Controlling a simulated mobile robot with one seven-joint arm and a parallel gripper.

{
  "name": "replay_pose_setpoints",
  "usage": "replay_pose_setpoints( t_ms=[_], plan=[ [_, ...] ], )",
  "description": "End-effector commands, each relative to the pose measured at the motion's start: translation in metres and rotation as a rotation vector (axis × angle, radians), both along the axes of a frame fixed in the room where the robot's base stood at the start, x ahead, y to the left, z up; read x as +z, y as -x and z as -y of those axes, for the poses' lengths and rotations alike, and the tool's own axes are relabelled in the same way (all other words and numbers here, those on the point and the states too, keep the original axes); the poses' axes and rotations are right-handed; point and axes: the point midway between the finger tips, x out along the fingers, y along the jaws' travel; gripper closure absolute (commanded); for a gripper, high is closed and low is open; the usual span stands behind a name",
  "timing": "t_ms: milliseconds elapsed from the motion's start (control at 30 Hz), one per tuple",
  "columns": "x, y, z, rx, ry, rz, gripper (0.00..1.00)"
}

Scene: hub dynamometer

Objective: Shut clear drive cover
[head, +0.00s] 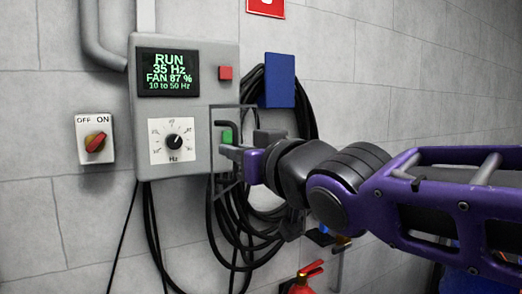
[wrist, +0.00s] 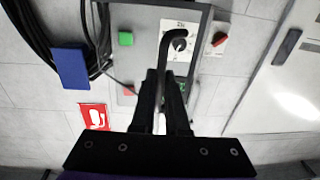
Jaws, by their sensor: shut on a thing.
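The clear drive cover (head: 212,125) is a see-through panel with a thin dark rim, at the right part of the grey drive box (head: 185,100). It appears swung out from the box face, seen at a steep angle; the exact angle is hard to tell. The fingers hide part of the handle and box.
An OFF/ON switch (head: 95,140) is on the wall left of the box. Black cables (head: 300,100) hang in coils on the right, by a blue holder (head: 280,80). A fire extinguisher (head: 307,282) stands below. Wall left of the box is mostly free.

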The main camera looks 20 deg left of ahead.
Motion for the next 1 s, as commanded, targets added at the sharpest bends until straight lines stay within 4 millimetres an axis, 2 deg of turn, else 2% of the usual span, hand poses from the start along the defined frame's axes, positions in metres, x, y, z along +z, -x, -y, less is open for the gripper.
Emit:
replay_pose_setpoints(
  t_ms=[233, 267, 333, 733, 1000],
  plan=[
    [0.0, 0.0, 0.0, 0.0, -0.001, 0.001, 1.0],
    [0.0, 0.0, 0.0, 0.0, -0.001, 0.001, 0.86],
    [0.0, 0.0, 0.0, 0.0, -0.001, 0.001, 0.75],
    [0.001, 0.003, 0.005, 0.0, -0.002, 0.0, 0.75],
    [0.001, 0.03, 0.037, 0.001, -0.004, 0.002, 0.75]
  ],
)
